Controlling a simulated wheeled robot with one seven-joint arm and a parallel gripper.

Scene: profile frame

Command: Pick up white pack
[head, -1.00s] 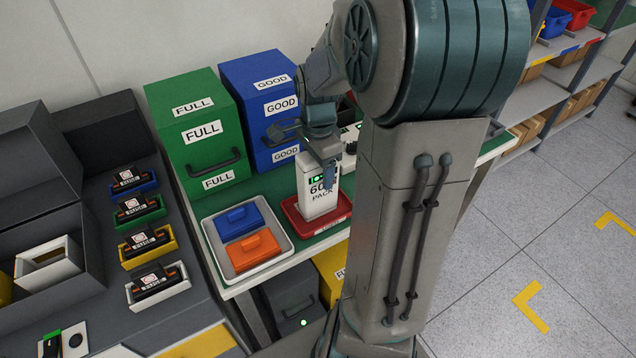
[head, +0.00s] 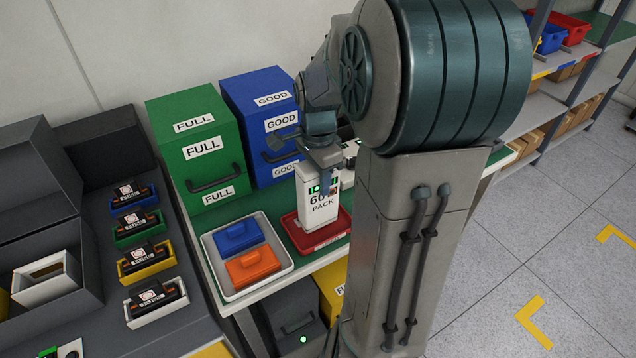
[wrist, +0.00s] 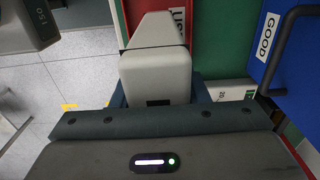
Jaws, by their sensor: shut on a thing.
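The white pack (head: 319,207), marked "60 PACK" with a small green-lit display, stands upright over the red tray (head: 341,222) in the head view. Whether its base touches the tray is hard to tell. My gripper (head: 325,163) is at the top of the pack from above, shut on it. My arm hides some of the area to the right. In the wrist view, a pale grey block, seemingly the pack (wrist: 155,80), sits between dark blue finger parts, with the red tray (wrist: 172,22) beyond it.
A white tray (head: 211,250) with blue and orange cases lies left of the pack. A green box (head: 190,170) marked FULL and a blue box (head: 247,95) marked GOOD stand close behind. A dark bench with several coloured holders is at far left.

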